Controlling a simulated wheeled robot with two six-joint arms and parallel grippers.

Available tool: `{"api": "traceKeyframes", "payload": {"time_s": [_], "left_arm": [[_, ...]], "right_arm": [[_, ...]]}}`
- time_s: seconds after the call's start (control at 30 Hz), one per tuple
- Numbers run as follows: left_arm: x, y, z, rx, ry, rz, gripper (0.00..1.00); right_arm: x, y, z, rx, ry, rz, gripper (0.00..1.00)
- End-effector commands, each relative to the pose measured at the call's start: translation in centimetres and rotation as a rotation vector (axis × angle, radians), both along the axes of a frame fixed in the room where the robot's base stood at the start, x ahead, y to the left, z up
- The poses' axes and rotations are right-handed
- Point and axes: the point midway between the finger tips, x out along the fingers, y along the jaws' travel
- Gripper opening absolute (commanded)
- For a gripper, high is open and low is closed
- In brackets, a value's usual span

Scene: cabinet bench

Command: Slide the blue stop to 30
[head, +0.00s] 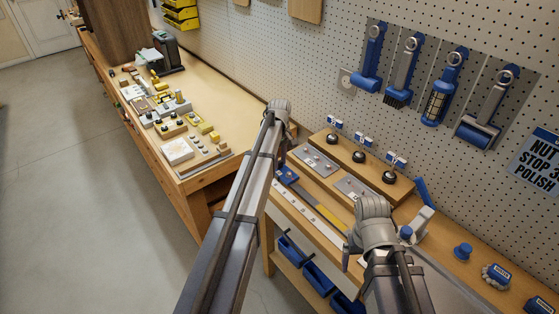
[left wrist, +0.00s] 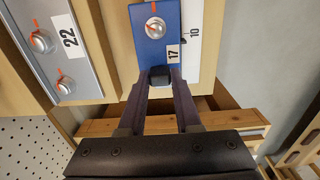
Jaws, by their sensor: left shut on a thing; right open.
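The blue stop (left wrist: 153,45) is a flat blue block with a silver knob and red pointer. It sits beside a white number scale (left wrist: 193,50), and a label on it reads 17. The number 10 shows on the scale next to it. My left gripper (left wrist: 160,80) is shut on the dark post at the near end of the blue stop. In the head view the blue stop (head: 288,174) is at the far left end of the rail, and my left arm covers part of that area. My right gripper (head: 356,258) is open and empty over the front of the bench.
A grey plate with knobs (left wrist: 40,42) marked 22 lies beside the stop. A wooden block with black knobs (head: 358,157) stands behind the rail. Blue bins (head: 318,276) hang below.

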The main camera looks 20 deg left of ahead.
Motion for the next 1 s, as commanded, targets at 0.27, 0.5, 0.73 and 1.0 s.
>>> {"api": "traceKeyframes", "payload": {"time_s": [0.27,0.5,0.73,1.0], "left_arm": [[-2.7,-4.0,0.0,-0.001,0.001,-0.005,0.00],[-6.4,-9.8,0.0,-0.001,0.001,-0.005,0.00],[-9.1,-14.4,0.0,-0.001,0.002,-0.005,0.00],[-10.7,-17.2,0.0,-0.001,0.002,-0.002,0.00]], "right_arm": [[0.0,0.0,0.0,0.000,0.000,0.000,0.90],[0.0,0.0,0.0,0.000,0.000,0.000,0.90],[0.0,0.0,0.0,0.000,0.000,0.000,0.90],[0.0,0.0,0.0,0.000,0.000,0.000,0.90]]}}
